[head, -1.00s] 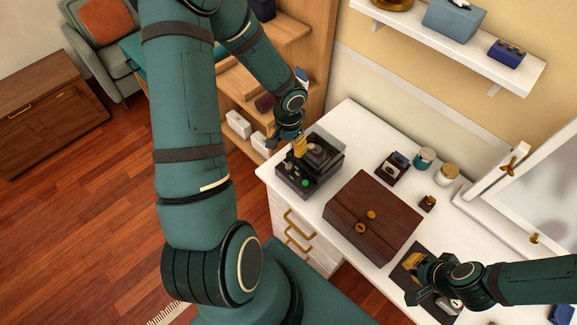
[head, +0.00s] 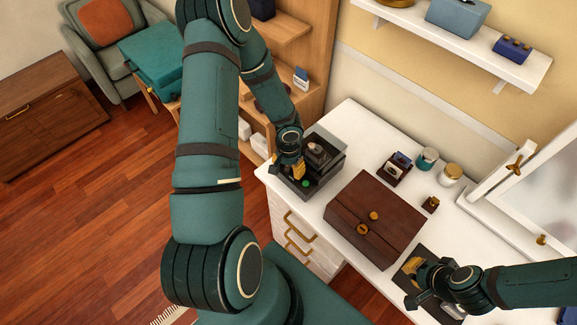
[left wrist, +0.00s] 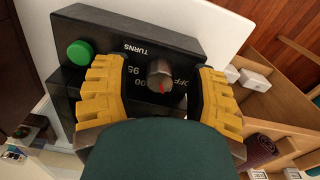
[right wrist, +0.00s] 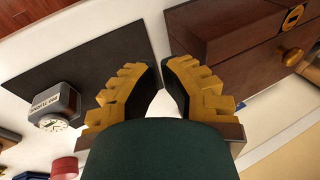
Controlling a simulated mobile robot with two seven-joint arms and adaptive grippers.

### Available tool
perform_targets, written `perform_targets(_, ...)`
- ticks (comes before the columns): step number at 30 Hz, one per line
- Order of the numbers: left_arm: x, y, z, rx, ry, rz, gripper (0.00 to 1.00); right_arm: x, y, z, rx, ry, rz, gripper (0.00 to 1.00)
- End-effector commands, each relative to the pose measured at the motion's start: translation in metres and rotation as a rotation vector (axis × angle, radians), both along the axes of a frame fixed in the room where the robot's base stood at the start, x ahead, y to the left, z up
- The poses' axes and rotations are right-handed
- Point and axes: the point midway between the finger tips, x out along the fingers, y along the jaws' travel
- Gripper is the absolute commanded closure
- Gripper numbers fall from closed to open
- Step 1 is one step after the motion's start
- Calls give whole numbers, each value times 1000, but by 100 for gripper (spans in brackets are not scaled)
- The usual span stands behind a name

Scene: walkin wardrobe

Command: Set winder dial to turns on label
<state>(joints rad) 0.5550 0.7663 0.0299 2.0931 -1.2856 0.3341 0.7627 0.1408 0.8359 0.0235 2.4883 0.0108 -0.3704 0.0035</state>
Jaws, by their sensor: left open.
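The black watch winder (head: 327,178) stands at the left end of the white dresser top. Its panel in the left wrist view shows a grey dial knob (left wrist: 160,73) with a red pointer mark, a "TURNS" legend, "OFF" and partly hidden numbers, upside down. A green button (left wrist: 80,53) is beside them. My left gripper (head: 298,172) is open at the panel, its yellow fingers either side of the knob with gaps. My right gripper (head: 412,266) is over a dark mat; its fingertips look close together in the right wrist view (right wrist: 161,72), with nothing visible between.
A brown wooden box (head: 375,218) stands between the grippers. A small grey lettered block with a round dial face (right wrist: 52,106) is on the dark mat (right wrist: 90,55). A small watch stand (head: 394,171), jars (head: 449,175) and a mirror (head: 530,185) are further back.

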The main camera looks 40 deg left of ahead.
Motion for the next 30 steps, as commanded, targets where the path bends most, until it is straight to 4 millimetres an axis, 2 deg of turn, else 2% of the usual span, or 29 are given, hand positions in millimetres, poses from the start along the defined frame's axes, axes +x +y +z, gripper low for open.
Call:
perform_targets(2,0,0,0,0,0,0,43,0,0,0,0,0,0,100)
perform_targets(3,0,0,0,0,0,0,47,0,0,0,0,0,0,100)
perform_targets(5,0,0,0,0,0,0,68,0,0,0,0,0,0,100)
perform_targets(6,0,0,0,0,0,0,82,0,0,0,0,0,0,100)
perform_targets(8,0,0,0,0,0,0,100,0,0,0,0,0,0,100)
perform_targets(14,0,0,0,0,0,-8,100,0,0,-2,0,0,0,100)
perform_targets(22,0,0,-1,1,-1,-115,100,0,1,-18,-3,2,0,100)
perform_targets(30,0,0,0,-1,0,-145,100,0,1,-18,-3,1,0,100)
